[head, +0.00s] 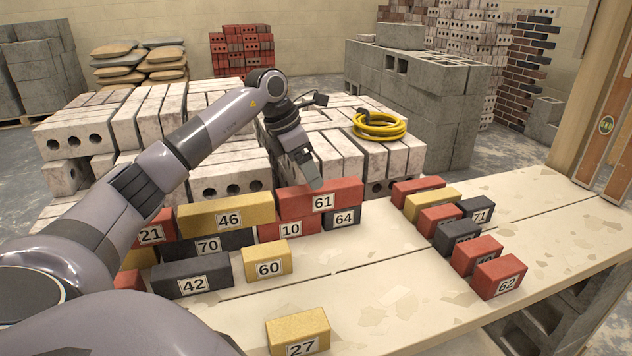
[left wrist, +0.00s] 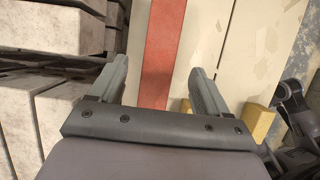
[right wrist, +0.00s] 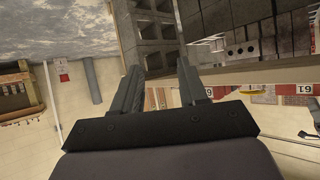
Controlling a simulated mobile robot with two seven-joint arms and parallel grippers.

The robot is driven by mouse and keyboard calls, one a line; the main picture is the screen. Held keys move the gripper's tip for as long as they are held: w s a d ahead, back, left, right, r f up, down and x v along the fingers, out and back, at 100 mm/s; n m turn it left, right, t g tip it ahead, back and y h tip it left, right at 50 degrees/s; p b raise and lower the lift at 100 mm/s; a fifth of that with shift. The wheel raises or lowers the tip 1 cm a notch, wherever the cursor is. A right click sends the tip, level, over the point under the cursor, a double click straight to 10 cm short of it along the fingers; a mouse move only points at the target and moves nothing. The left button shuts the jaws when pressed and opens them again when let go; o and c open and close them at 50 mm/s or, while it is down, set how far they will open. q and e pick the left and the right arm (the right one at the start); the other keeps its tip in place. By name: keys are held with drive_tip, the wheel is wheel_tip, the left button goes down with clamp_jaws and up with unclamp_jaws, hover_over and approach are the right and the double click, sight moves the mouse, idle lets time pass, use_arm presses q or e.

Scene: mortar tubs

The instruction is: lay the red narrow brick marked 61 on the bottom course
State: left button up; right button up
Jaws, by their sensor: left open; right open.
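The red brick marked 61 (head: 340,188) lies on top of a red brick marked 10 (head: 270,233) and a dark brick marked 64 (head: 343,220). My left gripper (head: 312,180) is at its top edge in the head view. In the left wrist view, my left gripper (left wrist: 158,75) is open, with a red brick (left wrist: 162,45) running lengthwise between its fingers. I cannot tell how far down the fingers reach. My right gripper (right wrist: 160,85) shows only in the right wrist view; it is open and empty.
Left of 61, a yellow 46 (head: 228,213) lies on a dark 70 (head: 205,244). A dark 42 (head: 193,275), yellow 60 (head: 268,261) and yellow 27 (head: 298,332) lie nearer. Several bricks, including red 62 (head: 498,272), stand at right. The board (head: 385,280) between is clear.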

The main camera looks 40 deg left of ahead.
use_arm(q)
drive_tip(key=shift+p+v, duration=0.3)
drive_tip(key=shift+v, duration=1.8)
